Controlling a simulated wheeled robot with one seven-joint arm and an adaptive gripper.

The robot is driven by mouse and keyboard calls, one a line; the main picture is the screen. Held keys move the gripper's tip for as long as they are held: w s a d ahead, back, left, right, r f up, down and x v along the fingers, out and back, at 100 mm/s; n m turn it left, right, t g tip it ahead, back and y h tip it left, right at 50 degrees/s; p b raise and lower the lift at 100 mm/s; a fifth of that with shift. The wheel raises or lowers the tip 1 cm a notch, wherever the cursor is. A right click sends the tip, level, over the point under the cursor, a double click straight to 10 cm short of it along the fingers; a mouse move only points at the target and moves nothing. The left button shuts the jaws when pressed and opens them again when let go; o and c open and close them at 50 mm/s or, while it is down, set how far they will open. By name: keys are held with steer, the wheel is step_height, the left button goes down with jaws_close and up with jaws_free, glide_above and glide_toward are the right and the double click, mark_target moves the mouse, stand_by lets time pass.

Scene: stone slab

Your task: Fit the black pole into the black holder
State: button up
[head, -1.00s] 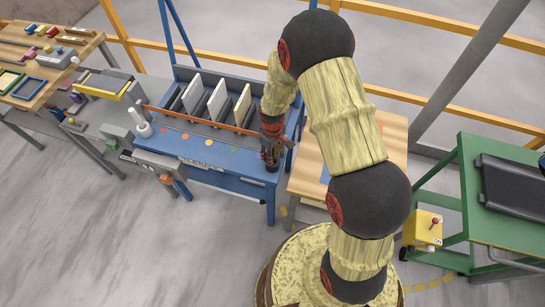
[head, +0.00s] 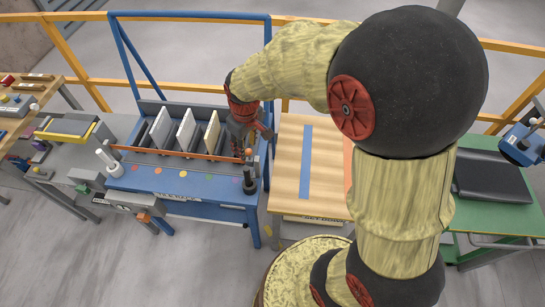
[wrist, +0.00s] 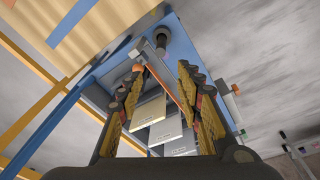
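A black upright piece with a wider round base (head: 249,186) stands at the front right corner of the blue table. It also shows in the wrist view (wrist: 161,38) as a dark shaft rising from a round base. It looks like the black pole standing in the black holder, but I cannot tell where one ends and the other begins, nor how deep the pole sits. My gripper (head: 243,150) hangs just above and behind it in the head view. In the wrist view my gripper (wrist: 162,85) has its fingers wide apart, with nothing held between them.
The blue table (head: 205,207) carries a rack of pale panels (head: 185,130) behind an orange bar (head: 170,154), close to my gripper. A white pole and holder (head: 114,167) stand at its left. A wooden table (head: 287,185) is at right, a green one (head: 490,218) further right.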

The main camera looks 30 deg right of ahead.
steer(key=s+r+m+t, duration=0.3)
steer(key=s+r+m, duration=0.1)
steer(key=s+r, duration=1.3)
steer(key=shift+s+r+t, duration=0.35)
steer(key=shift+s+t, duration=0.05)
steer(key=shift+s, duration=0.65)
step_height(320, 180, down, 11)
steer(key=b, duration=1.1)
